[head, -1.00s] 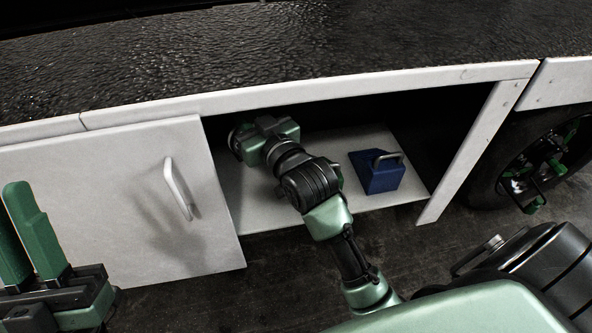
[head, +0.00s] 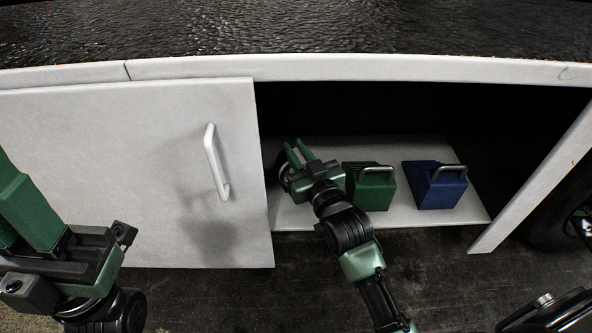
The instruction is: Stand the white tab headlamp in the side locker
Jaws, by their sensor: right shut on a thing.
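My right gripper (head: 295,151) is inside the open side locker (head: 290,215), low over the left part of its pale floor. It is shut on a dark rounded thing (head: 283,177), taken to be the headlamp, which shows only in part beside and behind the gripper. Its tab cannot be made out, and I cannot tell whether it touches the locker floor. My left gripper (head: 20,220) is at the left edge of the head view, in front of the locker door, with its green fingers apart and nothing seen between them.
A green block with a metal handle (head: 371,190) stands on the locker floor just right of my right gripper. A similar blue block (head: 436,187) stands farther right. The white door (head: 130,180) with its handle is left of the opening.

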